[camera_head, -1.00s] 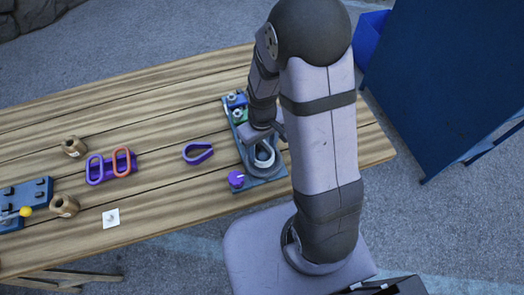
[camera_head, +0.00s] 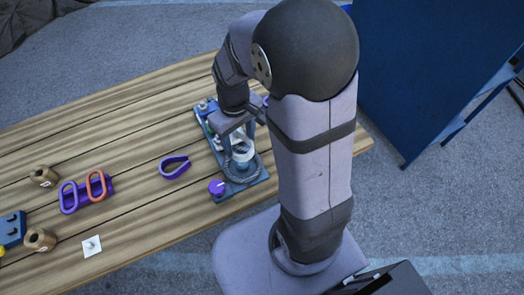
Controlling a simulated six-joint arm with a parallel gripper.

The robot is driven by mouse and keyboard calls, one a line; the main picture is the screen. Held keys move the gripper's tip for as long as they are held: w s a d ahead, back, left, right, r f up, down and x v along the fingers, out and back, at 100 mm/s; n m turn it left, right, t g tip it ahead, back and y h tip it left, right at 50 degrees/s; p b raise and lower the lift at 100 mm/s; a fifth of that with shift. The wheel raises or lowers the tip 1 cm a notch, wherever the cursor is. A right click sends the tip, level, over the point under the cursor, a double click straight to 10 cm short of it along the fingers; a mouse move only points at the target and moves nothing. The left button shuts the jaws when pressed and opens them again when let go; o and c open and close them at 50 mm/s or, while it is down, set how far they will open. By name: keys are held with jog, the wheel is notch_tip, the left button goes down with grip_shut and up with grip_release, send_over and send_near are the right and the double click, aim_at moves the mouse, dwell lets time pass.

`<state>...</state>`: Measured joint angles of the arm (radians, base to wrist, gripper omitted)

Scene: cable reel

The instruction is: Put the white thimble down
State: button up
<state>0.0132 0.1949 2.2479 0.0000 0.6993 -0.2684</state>
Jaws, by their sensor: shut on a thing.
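The white thimble (camera_head: 243,152) is between the fingers of my gripper (camera_head: 243,155), which points down and is shut on it. My fingers hide part of the thimble. It is over the near part of a blue base plate (camera_head: 262,186), above a dark rounded outline on that plate. I cannot tell whether the thimble touches the plate.
A purple thimble (camera_head: 174,167) lies on the wooden table (camera_head: 140,140) left of the plate. A purple knob (camera_head: 217,187) sits at the plate's near-left corner. Purple and orange loops (camera_head: 95,186), wooden spools (camera_head: 40,239) and a white square (camera_head: 92,246) are further left.

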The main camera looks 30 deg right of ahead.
jog(key=w+d+f+m+b, duration=0.2)
jog(key=d+f+m+b, duration=0.15)
jog(key=d+b, duration=0.9)
jog(key=s+r+n, duration=0.3)
jog(key=s, duration=0.4)
jog(key=shift+s+a+n, duration=0.2)
jog(key=shift+a+n, duration=0.05)
jog(key=shift+n, duration=0.1)
jog(key=shift+f, duration=5)
